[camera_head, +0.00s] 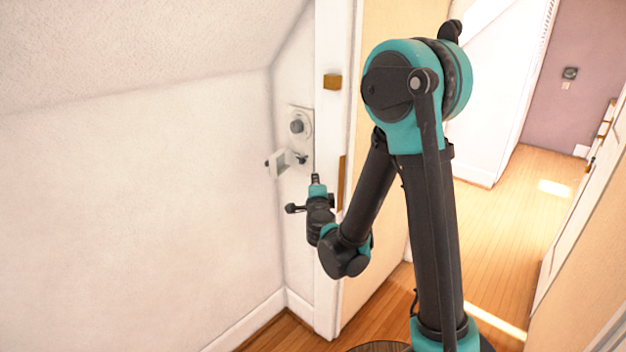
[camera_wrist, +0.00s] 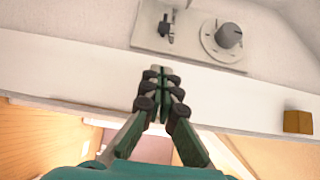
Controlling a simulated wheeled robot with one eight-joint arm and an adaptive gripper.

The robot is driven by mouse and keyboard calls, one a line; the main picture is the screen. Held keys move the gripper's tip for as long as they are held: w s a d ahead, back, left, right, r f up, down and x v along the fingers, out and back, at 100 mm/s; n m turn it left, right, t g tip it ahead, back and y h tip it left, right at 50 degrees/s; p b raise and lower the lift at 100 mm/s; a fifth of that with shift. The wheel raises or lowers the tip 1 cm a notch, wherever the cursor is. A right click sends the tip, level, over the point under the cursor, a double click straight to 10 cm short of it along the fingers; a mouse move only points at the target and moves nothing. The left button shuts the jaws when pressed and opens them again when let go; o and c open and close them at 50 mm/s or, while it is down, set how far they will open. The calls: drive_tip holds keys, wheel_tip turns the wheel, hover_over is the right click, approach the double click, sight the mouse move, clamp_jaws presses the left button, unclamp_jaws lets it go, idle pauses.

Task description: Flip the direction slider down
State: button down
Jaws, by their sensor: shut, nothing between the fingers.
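A light wall plate (camera_wrist: 193,45) carries a small dark and grey slider (camera_wrist: 165,28) and a round grey dial knob (camera_wrist: 228,36). The knob also shows in the head view (camera_head: 297,126), with a pale angled piece (camera_head: 285,162) below it. I cannot tell whether that piece is the slider. My gripper (camera_wrist: 160,70) is shut and empty. Its fingertips lie in front of the white trim, apart from the slider in the wrist view. In the head view my gripper (camera_head: 315,177) is just below and to the right of the pale piece.
A white door frame (camera_head: 326,240) with a brass-coloured hinge (camera_head: 332,82) stands right beside the plate. A sloped ceiling (camera_head: 130,50) comes down at the left. Wooden floor (camera_head: 505,240) is open at the right.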

approach(305, 161)
drive_tip(key=w+d, duration=0.2)
drive_tip(key=shift+w+d, duration=0.25)
drive_tip(key=shift+w, duration=0.1)
drive_tip(key=shift+w+a, duration=0.9)
drive_tip(key=shift+a, duration=0.05)
drive_tip(key=shift+w+a, duration=0.55)
drive_tip(key=shift+a, duration=0.15)
